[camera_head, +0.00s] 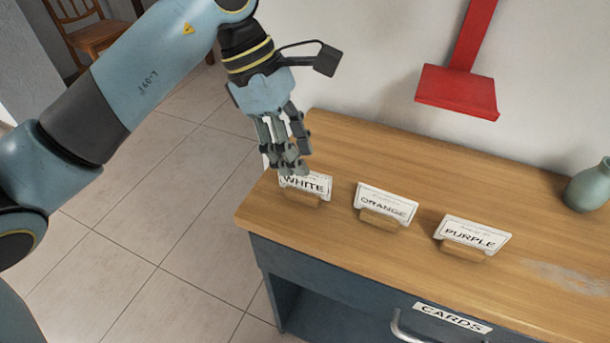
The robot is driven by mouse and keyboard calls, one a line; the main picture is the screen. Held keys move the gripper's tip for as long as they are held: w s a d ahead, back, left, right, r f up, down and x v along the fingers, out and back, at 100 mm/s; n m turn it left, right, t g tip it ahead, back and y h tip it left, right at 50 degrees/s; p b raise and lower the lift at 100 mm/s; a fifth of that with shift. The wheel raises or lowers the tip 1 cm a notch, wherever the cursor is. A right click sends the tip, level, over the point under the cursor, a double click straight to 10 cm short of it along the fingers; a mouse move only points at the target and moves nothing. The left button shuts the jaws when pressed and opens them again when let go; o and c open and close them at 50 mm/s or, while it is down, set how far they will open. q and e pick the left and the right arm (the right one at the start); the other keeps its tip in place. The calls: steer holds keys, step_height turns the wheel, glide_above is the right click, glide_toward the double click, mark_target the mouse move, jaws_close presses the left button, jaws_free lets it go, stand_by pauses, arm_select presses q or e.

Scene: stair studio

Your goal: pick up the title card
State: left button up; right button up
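Three white title cards stand in small wooden holders on the wooden top of a cabinet. They read WHITE (313,186), ORANGE (386,205) and PURPLE (472,235), from left to right. My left gripper (290,167) points down at the WHITE card, and its fingertips cover that card's upper left part. The fingers look close together. I cannot tell whether they touch the card or have closed on it. The WHITE card still appears to be in its holder (301,198). My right gripper is not in view.
The cabinet top (350,150) is clear behind the cards. A green-grey vase (590,187) stands at the right. A red bracket (458,92) is on the wall behind. A wooden chair (92,35) is far left.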

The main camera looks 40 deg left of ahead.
mark_target(304, 184)
arm_select(q)
steer(key=x, duration=0.4)
steer(key=shift+s, duration=0.1)
jaws_close()
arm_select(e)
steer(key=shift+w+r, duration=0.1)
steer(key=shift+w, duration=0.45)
arm_select(q)
steer(key=shift+r, duration=0.1)
